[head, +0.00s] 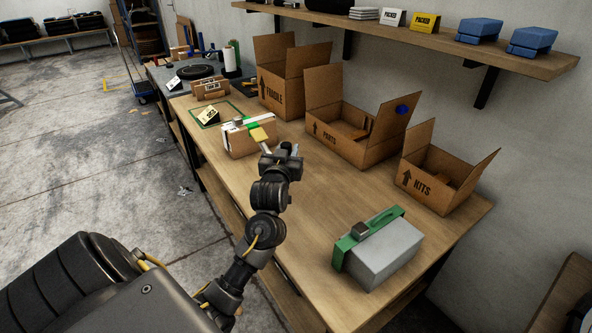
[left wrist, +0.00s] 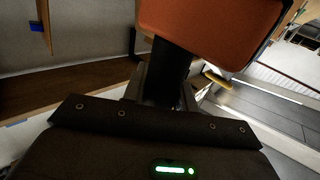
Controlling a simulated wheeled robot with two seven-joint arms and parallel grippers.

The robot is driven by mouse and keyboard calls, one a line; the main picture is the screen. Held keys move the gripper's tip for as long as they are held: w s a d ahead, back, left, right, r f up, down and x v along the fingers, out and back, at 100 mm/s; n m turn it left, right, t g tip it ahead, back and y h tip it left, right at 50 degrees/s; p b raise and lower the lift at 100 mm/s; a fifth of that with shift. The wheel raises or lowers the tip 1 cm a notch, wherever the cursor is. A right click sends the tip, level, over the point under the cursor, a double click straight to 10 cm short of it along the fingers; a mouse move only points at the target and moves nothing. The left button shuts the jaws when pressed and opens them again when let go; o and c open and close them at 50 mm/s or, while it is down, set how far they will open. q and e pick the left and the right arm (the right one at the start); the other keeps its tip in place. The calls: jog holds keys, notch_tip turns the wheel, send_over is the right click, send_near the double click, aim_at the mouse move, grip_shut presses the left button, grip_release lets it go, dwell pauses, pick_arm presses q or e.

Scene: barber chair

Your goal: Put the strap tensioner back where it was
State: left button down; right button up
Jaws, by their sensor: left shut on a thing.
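My left gripper (head: 279,152) is over the workbench, shut on what I take to be the strap tensioner. A yellow block (head: 258,134) shows at its fingertips, in front of a brown box with a white and green strap (head: 239,142). I cannot tell whether it touches that box. In the left wrist view a large orange block (left wrist: 210,22) on a dark stem (left wrist: 168,75) stands up from between the jaws; it looks like the held tool's head. My right gripper is not in view.
A grey box with a green strap (head: 384,260) stands at the bench's near end. Open cartons marked FRAGILE (head: 282,88), PARTS (head: 337,139) and KITS (head: 428,187) line the wall side. A wall shelf (head: 400,32) hangs above. The wood (head: 320,200) between gripper and grey box is clear.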

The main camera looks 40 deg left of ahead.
pick_arm(q)
jog(key=w+f, duration=0.1)
jog(key=f, duration=0.1)
jog(key=w+f, duration=0.2)
jog(key=shift+w+d+f, duration=0.1)
jog(key=shift+d, duration=0.05)
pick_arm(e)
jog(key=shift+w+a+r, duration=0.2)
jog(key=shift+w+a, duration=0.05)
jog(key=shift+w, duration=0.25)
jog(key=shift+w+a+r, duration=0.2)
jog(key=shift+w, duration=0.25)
pick_arm(q)
jog(key=f, duration=0.3)
jog(key=shift+w+f+b, duration=0.2)
jog(key=shift+f+b, duration=0.05)
jog(key=shift+b, duration=0.05)
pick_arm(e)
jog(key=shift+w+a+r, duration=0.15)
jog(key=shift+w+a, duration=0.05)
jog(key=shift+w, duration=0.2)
pick_arm(q)
jog(key=shift+f, duration=0.1)
jog(key=shift+f, duration=0.35)
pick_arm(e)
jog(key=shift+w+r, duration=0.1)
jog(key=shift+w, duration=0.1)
